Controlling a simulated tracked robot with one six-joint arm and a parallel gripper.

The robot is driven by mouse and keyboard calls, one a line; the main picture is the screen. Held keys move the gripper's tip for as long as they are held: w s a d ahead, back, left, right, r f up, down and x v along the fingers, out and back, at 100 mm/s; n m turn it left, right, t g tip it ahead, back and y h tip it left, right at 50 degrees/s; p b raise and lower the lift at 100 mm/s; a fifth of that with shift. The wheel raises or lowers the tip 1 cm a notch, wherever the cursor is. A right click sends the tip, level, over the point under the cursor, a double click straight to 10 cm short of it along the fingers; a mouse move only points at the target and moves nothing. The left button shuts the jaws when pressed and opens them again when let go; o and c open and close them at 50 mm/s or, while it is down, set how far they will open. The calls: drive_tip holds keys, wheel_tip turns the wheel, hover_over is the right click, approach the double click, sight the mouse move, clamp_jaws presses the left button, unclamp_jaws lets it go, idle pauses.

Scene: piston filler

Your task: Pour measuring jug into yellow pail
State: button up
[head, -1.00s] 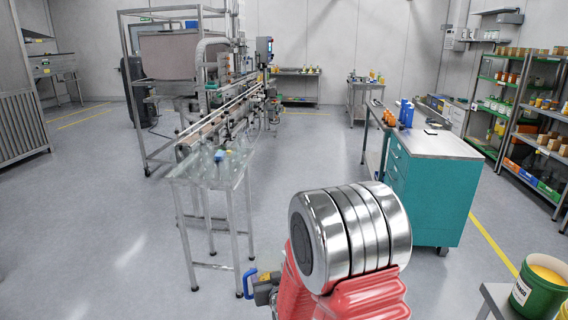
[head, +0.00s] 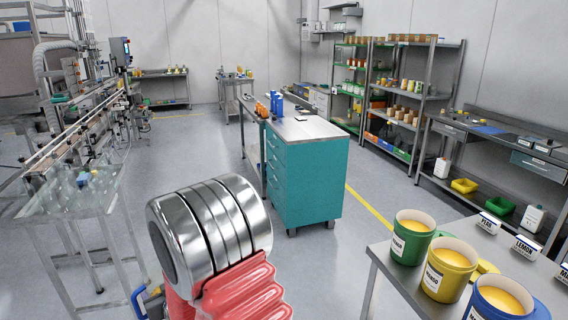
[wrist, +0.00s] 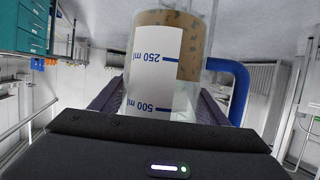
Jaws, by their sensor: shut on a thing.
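The measuring jug (wrist: 160,65) is a clear vessel with a blue handle, a white scale marked 250 ml and 500 ml, and brown speckled contents. In the wrist view it appears upside down, as does the room, with the contents at its picture-top end. My gripper (wrist: 160,100) is shut on it, a dark finger on each side. In the head view my arm hides most of the gripper and jug; a blue piece, likely the handle, shows at the lower left. The yellow pail (head: 438,286), labelled MANGO and filled with yellow-orange, stands on a bench at right, apart from my gripper.
A green pail (head: 408,246) and a blue pail (head: 490,310) flank the yellow pail on the grey bench (head: 388,262). Label signs stand behind. A teal cabinet (head: 306,180) stands ahead. A table of clear bottles (head: 62,210) is at left. Floor between is open.

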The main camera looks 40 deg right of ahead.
drive_tip(key=d+r+m+g+h, duration=0.1)
drive_tip(key=d+r+m+h, duration=0.3)
drive_tip(key=d, duration=0.7)
drive_tip(key=w+d+r+m+g+h, duration=0.15)
drive_tip(key=d+r, duration=0.35)
drive_tip(key=d, duration=0.6)
drive_tip(key=s+d+r+m+g+h, duration=0.1)
drive_tip(key=d+r+m+g+h, duration=0.25)
drive_tip(key=d, duration=0.75)
drive_tip(key=s+d+r+m+g+h, duration=0.1)
drive_tip(key=s+d+r+m+g, duration=0.2)
drive_tip(key=d, duration=0.4)
drive_tip(key=s+d+r+m+g+h, duration=0.1)
drive_tip(key=s+d+r+h, duration=0.1)
drive_tip(key=s+d, duration=0.4)
drive_tip(key=s+d+r+m+g+h, duration=0.1)
drive_tip(key=s+d+r+m+g, duration=0.15)
drive_tip(key=d, duration=0.55)
drive_tip(key=s+d+r+m+g+y, duration=0.1)
drive_tip(key=s+d+m+g, duration=0.2)
drive_tip(key=s, duration=0.8)
drive_tip(key=s+d+r+m+g+y, duration=0.1)
drive_tip(key=s+d+m+g, duration=0.3)
drive_tip(key=s+d, duration=0.4)
drive_tip(key=s+d+r+m+g+y, duration=0.1)
drive_tip(key=s+d+r+m+g, duration=0.2)
drive_tip(key=s, duration=1.3)
drive_tip(key=d+g, duration=0.1)
drive_tip(key=d, duration=0.2)
drive_tip(key=shift+r, duration=0.15)
